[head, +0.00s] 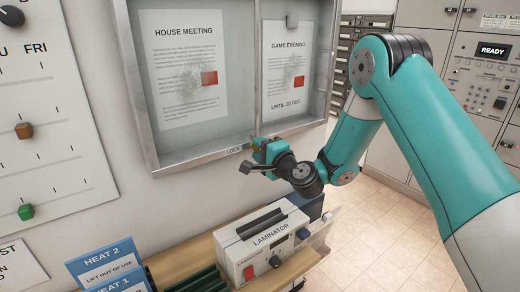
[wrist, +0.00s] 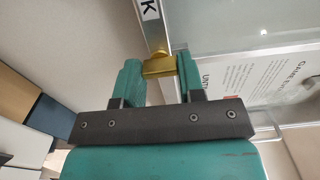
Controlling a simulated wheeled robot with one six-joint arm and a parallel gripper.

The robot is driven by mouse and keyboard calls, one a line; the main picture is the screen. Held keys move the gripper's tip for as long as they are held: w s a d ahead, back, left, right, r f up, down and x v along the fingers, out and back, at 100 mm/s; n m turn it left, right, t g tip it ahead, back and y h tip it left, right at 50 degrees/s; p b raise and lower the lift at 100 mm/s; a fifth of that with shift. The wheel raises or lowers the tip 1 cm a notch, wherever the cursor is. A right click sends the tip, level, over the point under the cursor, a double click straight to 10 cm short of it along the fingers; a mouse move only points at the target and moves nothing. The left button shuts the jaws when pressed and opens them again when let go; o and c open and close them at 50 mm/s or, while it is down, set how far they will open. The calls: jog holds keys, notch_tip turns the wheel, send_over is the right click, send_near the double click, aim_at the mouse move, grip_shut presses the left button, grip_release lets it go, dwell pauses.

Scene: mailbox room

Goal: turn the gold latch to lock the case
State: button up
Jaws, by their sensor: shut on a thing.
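The case (head: 150,100) is a grey-framed, glass-fronted notice case on the wall, holding two printed notices. A LOCK label (head: 234,151) is on its bottom frame, just left of my gripper (head: 262,149). In the wrist view the gold latch (wrist: 159,66) sits between the two teal fingers of my gripper (wrist: 158,60), which is shut on it. The end of the label (wrist: 150,10) shows just beyond the latch. In the head view my gripper mostly hides the latch, so I cannot tell its turn angle there.
Below the case, a white laminator (head: 265,245) stands on a wooden shelf beneath my wrist. Blue HEAT signs (head: 105,262) stand at the lower left. A panel with coloured sliders (head: 50,120) is on the left wall. Grey cabinets (head: 480,80) stand behind my arm; tiled floor is open at right.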

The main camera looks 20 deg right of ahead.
jog(key=o, duration=0.9)
jog(key=shift+o, duration=0.2)
jog(key=shift+s+d+f+b, duration=0.25)
jog(key=shift+s+b, duration=0.25)
jog(key=shift+b, duration=0.5)
jog(key=b+v, duration=1.6)
jog(key=b, duration=0.4)
jog(key=shift+s+r, duration=0.2)
jog(key=shift+r, duration=0.05)
jog(key=shift+a, duration=0.1)
